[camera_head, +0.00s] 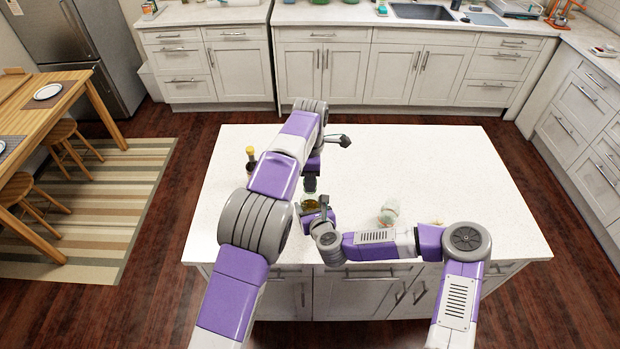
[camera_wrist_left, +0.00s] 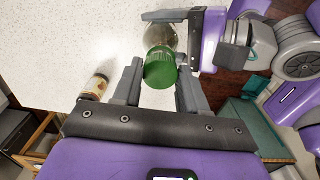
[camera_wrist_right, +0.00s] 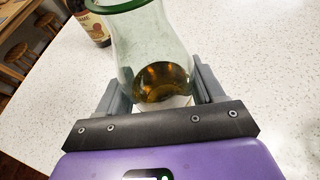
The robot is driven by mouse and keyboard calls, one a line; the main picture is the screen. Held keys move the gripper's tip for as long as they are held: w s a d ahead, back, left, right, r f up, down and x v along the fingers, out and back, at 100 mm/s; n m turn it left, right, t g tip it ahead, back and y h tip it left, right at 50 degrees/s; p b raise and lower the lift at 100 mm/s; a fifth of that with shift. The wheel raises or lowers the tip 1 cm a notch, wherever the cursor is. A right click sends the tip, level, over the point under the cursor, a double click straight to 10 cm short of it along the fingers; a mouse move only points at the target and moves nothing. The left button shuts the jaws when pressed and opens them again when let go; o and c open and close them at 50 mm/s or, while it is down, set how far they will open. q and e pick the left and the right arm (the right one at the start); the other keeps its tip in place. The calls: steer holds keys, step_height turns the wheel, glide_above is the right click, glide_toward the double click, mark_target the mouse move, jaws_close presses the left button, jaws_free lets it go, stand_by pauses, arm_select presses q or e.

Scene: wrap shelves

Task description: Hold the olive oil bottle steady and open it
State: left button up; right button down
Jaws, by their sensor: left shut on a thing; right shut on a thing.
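The olive oil bottle (camera_head: 309,204) is clear glass with some amber oil low inside. My right gripper (camera_head: 319,213) is shut on its body; in the right wrist view the glass (camera_wrist_right: 150,45) stands between the two fingers, with a green rim at its top. My left gripper (camera_head: 311,186) is above the bottle, pointing down. In the left wrist view its fingers are shut on the green cap (camera_wrist_left: 160,70), with the glass just beyond. I cannot tell whether the cap still touches the neck.
A dark bottle with a yellow top (camera_head: 251,158) stands on the white island counter (camera_head: 450,175) to the left. A pale greenish jar (camera_head: 389,212) and a small item (camera_head: 437,222) are to the right. The far right of the counter is clear.

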arm_select(q)
steer(key=shift+r, duration=0.65)
steer(key=shift+r, duration=1.95)
arm_select(e)
steer(key=shift+c, duration=0.3)
jaws_free()
